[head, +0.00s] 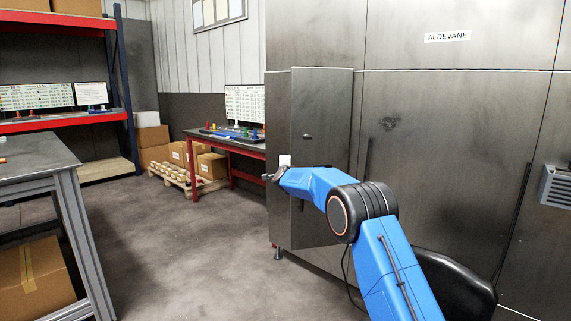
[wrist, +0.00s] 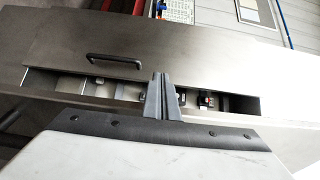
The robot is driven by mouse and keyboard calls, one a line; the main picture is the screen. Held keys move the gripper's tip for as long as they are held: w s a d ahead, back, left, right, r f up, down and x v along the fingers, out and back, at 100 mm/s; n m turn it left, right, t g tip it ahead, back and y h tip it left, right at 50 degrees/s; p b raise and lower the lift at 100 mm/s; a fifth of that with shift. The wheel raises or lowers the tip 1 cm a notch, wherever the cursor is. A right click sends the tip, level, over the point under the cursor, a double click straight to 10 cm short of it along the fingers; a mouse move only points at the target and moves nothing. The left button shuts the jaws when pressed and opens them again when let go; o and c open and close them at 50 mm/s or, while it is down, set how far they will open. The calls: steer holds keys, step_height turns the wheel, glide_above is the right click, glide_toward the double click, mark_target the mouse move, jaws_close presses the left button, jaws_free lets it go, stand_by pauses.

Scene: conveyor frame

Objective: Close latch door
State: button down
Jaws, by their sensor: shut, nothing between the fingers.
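The latch door (head: 322,110) is a tall, narrow grey metal panel on the cabinet front in the head view. It stands ajar, swung out from the cabinet. In the wrist view the door (wrist: 190,50) carries a dark bar handle (wrist: 115,61), and a gap along its edge shows small parts inside. My gripper (head: 268,177) is near the door's left side in the head view. In the wrist view my gripper (wrist: 161,76) is shut and empty, its fingertips overlapping the gap, right of the handle. I cannot tell whether they touch the door.
The cabinet (head: 440,130) fills the right side, with a vent box (head: 556,186) at far right. A red-framed workbench (head: 222,147) and cartons (head: 210,165) stand behind. A grey table (head: 35,160) is at left. The floor between is clear.

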steer(key=s+a, duration=0.4)
steer(key=s, duration=0.3)
steer(key=n+y, duration=0.2)
steer(key=y, duration=0.1)
glide_toward(297, 167)
steer(key=shift+g, duration=0.3)
steer(key=x, duration=0.5)
steer(key=shift+w+r, duration=0.25)
steer(key=shift+w, duration=0.1)
steer(key=shift+w+a, duration=0.1)
steer(key=shift+w, duration=0.3)
